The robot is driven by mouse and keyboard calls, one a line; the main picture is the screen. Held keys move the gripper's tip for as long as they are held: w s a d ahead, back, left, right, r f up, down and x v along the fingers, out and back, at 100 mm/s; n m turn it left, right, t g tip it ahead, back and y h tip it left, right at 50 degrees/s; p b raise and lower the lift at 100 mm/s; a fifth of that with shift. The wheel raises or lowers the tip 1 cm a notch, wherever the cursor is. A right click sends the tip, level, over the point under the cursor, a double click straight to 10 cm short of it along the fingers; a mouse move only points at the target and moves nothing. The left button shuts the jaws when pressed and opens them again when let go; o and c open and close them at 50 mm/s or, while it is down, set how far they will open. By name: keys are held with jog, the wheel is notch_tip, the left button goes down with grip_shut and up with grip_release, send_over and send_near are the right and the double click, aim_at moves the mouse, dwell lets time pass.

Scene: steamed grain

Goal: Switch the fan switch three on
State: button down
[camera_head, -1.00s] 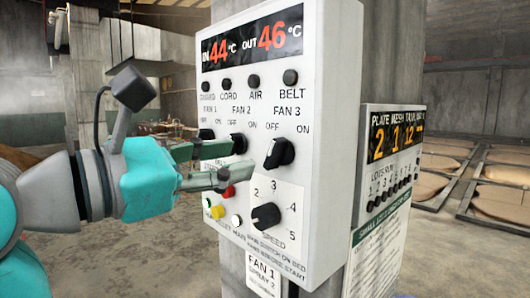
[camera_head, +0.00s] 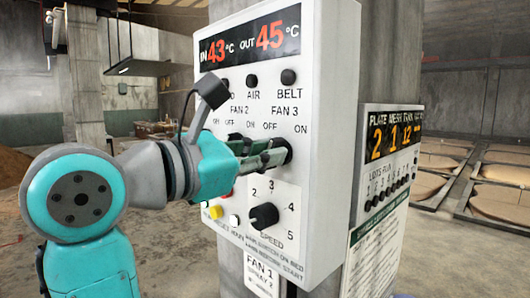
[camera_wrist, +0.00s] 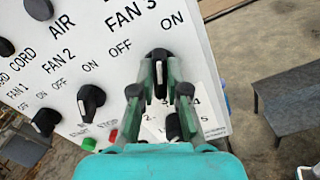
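The fan 3 switch is a black rotary knob (camera_wrist: 159,56) with a white pointer mark, below the FAN 3 label on the white control panel (camera_head: 330,120). OFF and ON are printed above it. In the head view the knob (camera_head: 284,150) is partly hidden by my gripper (camera_head: 275,156). In the wrist view my gripper (camera_wrist: 160,78) has its two green fingers on either side of the knob, with a gap between them. Whether the fingertips touch the knob is unclear. The pointer runs along the fingers; its setting is hard to read.
The fan 2 knob (camera_wrist: 90,99) sits left of my fingers. The speed knob (camera_head: 264,216) and coloured buttons are below. A second panel (camera_head: 390,150) stands to the right. A grey table (camera_wrist: 292,100) shows right of the panel in the wrist view.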

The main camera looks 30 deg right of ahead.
jog(key=shift+m, duration=1.6)
jog(key=c, duration=1.2)
grip_release()
jog(key=shift+o, duration=0.2)
jog(key=v, duration=1.2)
